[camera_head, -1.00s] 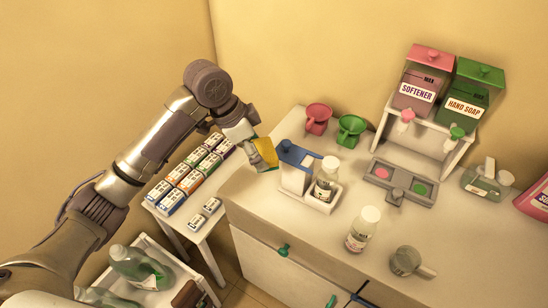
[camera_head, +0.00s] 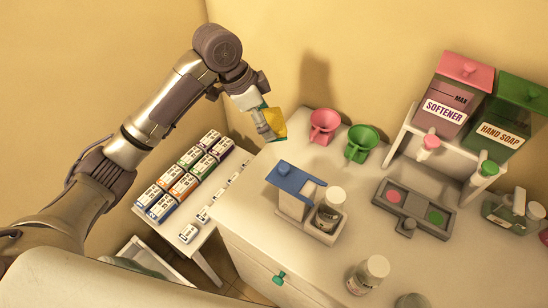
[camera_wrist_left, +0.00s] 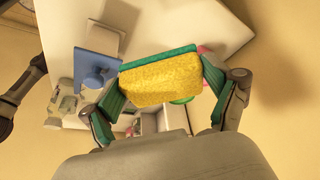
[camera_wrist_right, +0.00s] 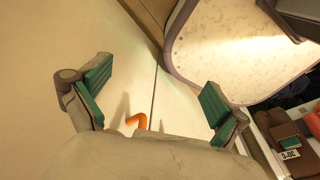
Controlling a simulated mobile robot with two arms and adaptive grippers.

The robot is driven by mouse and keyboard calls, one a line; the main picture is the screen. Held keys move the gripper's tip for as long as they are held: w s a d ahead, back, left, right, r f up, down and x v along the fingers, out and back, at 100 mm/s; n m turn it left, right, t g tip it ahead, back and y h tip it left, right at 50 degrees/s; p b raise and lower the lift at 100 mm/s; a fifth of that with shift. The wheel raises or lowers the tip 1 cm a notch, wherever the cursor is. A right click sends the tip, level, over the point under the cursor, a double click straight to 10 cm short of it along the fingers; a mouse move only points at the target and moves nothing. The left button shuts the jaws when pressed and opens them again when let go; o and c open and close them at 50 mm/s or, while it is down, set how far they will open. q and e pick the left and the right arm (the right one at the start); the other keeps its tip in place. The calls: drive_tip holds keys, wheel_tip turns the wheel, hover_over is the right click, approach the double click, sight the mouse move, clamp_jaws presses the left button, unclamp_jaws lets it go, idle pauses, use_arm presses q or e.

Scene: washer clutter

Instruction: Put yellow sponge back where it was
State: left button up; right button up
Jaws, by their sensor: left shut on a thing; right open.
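The yellow sponge (camera_head: 272,122) has a green scouring side. My left gripper (camera_head: 262,118) is shut on it and holds it above the back left corner of the white counter (camera_head: 250,215). In the left wrist view the sponge (camera_wrist_left: 160,83) spans between the two green-padded fingers of the left gripper (camera_wrist_left: 160,95). A white holder with a blue lid (camera_head: 290,177) stands on the counter, to the right of and nearer than the sponge. My right gripper shows only in the right wrist view (camera_wrist_right: 155,95); it is open with nothing between its fingers.
A pink cup (camera_head: 323,126) and a green cup (camera_head: 362,143) stand right of the sponge. A bottle (camera_head: 330,209) is beside the blue-lidded holder. Softener (camera_head: 455,100) and hand soap (camera_head: 508,125) dispensers stand at right. A side table (camera_head: 185,232) at left holds small boxes.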

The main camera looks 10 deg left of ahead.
use_arm(q)
drive_tip(key=f, duration=0.2)
drive_tip(key=f+p, duration=0.1)
drive_tip(key=shift+s+f, duration=0.25)
drive_tip(key=p, duration=0.1)
hover_over(266, 174)
wheel_tip(266, 174, down, 6)
wheel_tip(266, 174, down, 3)
drive_tip(key=shift+w+f+p, duration=0.1)
drive_tip(key=shift+p, duration=0.3)
drive_tip(key=shift+f, duration=0.3)
wheel_tip(266, 174, down, 3)
drive_tip(key=shift+p, duration=0.35)
drive_tip(key=shift+f, duration=0.45)
use_arm(e)
drive_tip(key=r, duration=0.2)
drive_tip(key=s+r, duration=0.1)
drive_tip(key=shift+a+r, duration=0.2)
drive_tip(key=shift+r, duration=0.2)
use_arm(q)
drive_tip(key=shift+f, duration=0.1)
use_arm(e)
drive_tip(key=shift+s, duration=0.1)
use_arm(q)
drive_tip(key=o, duration=0.9)
drive_tip(key=shift+c, duration=0.2)
use_arm(e)
drive_tip(key=shift+s, duration=0.1)
